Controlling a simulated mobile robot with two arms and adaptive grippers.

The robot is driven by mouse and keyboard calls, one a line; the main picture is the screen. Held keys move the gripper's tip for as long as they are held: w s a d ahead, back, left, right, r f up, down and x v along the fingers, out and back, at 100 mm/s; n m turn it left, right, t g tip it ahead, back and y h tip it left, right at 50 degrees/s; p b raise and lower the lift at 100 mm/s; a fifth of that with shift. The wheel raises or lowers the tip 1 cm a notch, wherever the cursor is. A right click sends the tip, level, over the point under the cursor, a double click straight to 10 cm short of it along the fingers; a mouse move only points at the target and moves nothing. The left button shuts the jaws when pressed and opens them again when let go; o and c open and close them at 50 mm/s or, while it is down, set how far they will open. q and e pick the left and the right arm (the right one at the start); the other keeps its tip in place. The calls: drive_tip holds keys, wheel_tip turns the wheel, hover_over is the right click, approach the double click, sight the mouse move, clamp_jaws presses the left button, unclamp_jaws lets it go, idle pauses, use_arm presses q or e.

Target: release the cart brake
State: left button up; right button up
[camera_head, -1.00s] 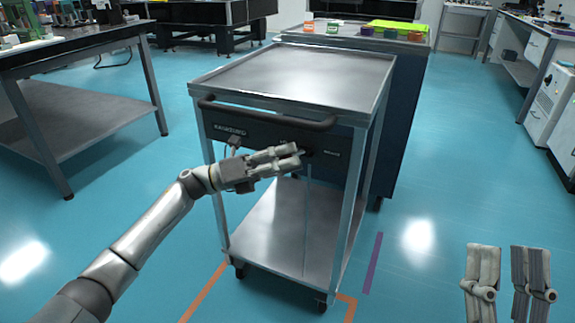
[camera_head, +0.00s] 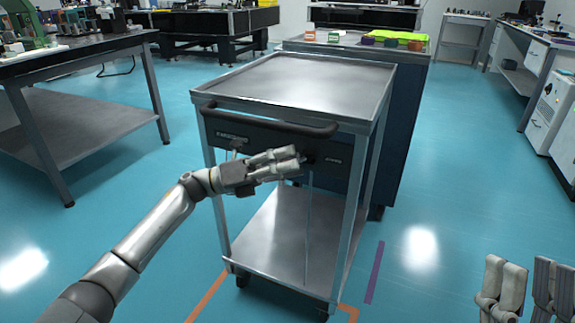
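The cart (camera_head: 300,77) stands upright ahead of me, with a bare metal top, a black handle bar (camera_head: 262,123) and a lower shelf (camera_head: 285,235). A dark panel (camera_head: 262,140) below the handle carries small labels. A dark knob or lever (camera_head: 310,158) sits on the panel's right part, partly hidden. My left gripper (camera_head: 297,160) is in front of the panel with its fingertips at this knob. Contact and the gap between the fingers cannot be made out. My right gripper (camera_head: 522,285) is low at the right edge, fingers apart, away from the cart.
A blue cabinet (camera_head: 408,125) with small coloured blocks stands close behind the cart. A dark table (camera_head: 75,55) is at the left. Orange (camera_head: 208,297) and purple (camera_head: 374,272) floor strips lie near the cart's wheels. The floor to the right is open.

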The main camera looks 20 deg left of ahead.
use_arm(q)
drive_tip(key=shift+f, duration=0.2)
drive_tip(key=shift+a, duration=0.1)
drive_tip(key=v, duration=1.1)
drive_tip(key=shift+s+a, duration=0.2)
drive_tip(key=shift+a, duration=0.1)
